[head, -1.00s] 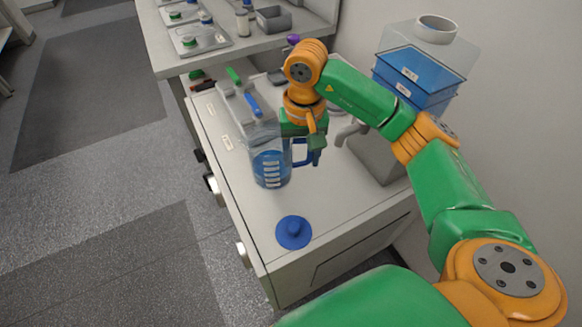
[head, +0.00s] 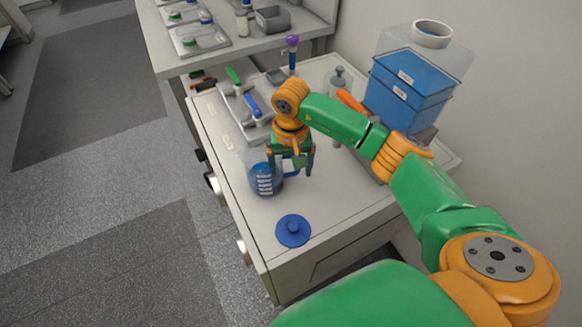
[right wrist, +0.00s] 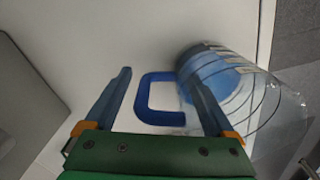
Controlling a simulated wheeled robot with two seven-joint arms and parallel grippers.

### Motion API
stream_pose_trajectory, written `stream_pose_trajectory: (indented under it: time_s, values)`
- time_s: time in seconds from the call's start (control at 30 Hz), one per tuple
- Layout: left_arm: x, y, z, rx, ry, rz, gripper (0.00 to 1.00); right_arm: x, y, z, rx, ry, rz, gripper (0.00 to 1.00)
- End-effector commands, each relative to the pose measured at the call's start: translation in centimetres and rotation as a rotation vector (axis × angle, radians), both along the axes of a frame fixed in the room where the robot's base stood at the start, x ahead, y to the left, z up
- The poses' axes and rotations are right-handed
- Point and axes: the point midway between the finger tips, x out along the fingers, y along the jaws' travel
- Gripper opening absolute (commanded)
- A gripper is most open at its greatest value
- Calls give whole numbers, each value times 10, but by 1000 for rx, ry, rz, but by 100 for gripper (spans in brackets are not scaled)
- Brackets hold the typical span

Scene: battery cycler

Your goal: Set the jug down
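The clear jug (head: 262,184) with blue liquid and a blue handle stands upright on the white bench top (head: 345,200), near its left edge. My right gripper (head: 290,174) is above and beside it and partly covers it in the head view. In the right wrist view the fingers of my right gripper (right wrist: 163,88) are spread wide. The blue handle (right wrist: 143,100) lies between them, with a gap to the left finger. The right finger overlaps the jug's side, and I cannot tell whether it touches. My left gripper is out of view.
A round blue lid (head: 293,231) lies in front of the jug. A rack with green and blue handles (head: 243,103) is behind it. A blue tank (head: 408,92) stands at the right, behind my arm. The bench's front right is clear.

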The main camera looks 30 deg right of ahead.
Motion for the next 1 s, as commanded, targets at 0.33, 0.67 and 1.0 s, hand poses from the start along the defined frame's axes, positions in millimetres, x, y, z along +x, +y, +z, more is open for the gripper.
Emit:
stream_pose_trajectory:
  time_s: [0.33, 0.67, 1.0]
  values:
    - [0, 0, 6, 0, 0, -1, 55, 0, 0, 8, 0, -1, 0, 88]
    - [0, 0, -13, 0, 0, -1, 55, 1, 0, 82, 0, -5, 0, 88]
    - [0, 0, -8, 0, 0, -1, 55, 0, 0, 125, 0, 0, -1, 88]
